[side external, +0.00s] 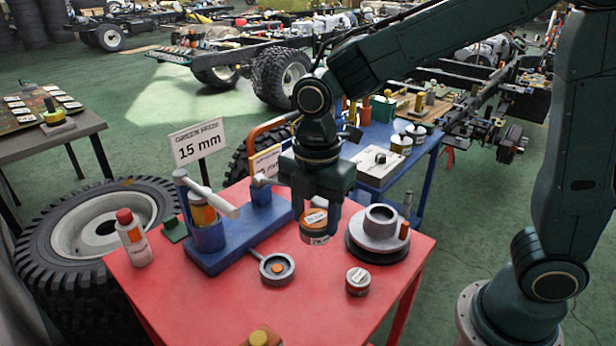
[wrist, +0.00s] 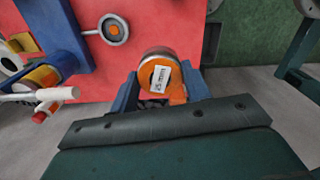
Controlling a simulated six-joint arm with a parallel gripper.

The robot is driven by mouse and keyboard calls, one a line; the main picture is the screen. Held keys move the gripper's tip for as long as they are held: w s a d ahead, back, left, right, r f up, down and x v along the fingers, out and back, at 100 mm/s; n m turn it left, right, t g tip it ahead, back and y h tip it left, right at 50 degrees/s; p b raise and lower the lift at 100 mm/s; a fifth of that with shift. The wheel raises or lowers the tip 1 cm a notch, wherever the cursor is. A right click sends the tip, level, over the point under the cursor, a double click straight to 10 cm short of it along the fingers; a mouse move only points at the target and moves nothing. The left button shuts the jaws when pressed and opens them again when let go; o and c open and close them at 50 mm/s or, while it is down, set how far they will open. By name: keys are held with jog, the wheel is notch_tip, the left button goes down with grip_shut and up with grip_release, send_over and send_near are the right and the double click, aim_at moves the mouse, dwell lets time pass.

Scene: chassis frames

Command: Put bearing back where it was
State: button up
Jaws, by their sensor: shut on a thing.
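My gripper (side external: 316,212) is shut on a round piece (side external: 314,238) with an orange top, a metal rim and a white label. I cannot tell for sure that it is the bearing. The wrist view shows this piece (wrist: 158,73) between the two blue fingers of my gripper (wrist: 160,92). It is held upright over the red table (side external: 205,318), and the gap below it is hard to judge. A grey hub (side external: 380,222) on a dark disc stands to its right. A grey ring with a handle (side external: 277,268) and an orange centre lies to its front left.
A blue press-like fixture (side external: 225,255) holding an orange and metal cylinder stands left. A "15 mm" sign (side external: 198,143) stands behind. The front middle of the table is mostly clear.

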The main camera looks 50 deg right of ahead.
jog(key=shift+m, duration=0.6)
jog(key=shift+s+d+f, duration=0.1)
jog(key=shift+s+f, duration=0.05)
jog(key=shift+s, duration=0.9)
jog(key=shift+s+f, duration=0.15)
jog(key=shift+s, duration=0.85)
notch_tip(320, 180, down, 16)
jog(key=shift+f, duration=0.1)
jog(key=shift+f, duration=1.9)
jog(key=shift+f, duration=0.1)
jog(key=o, duration=1.4)
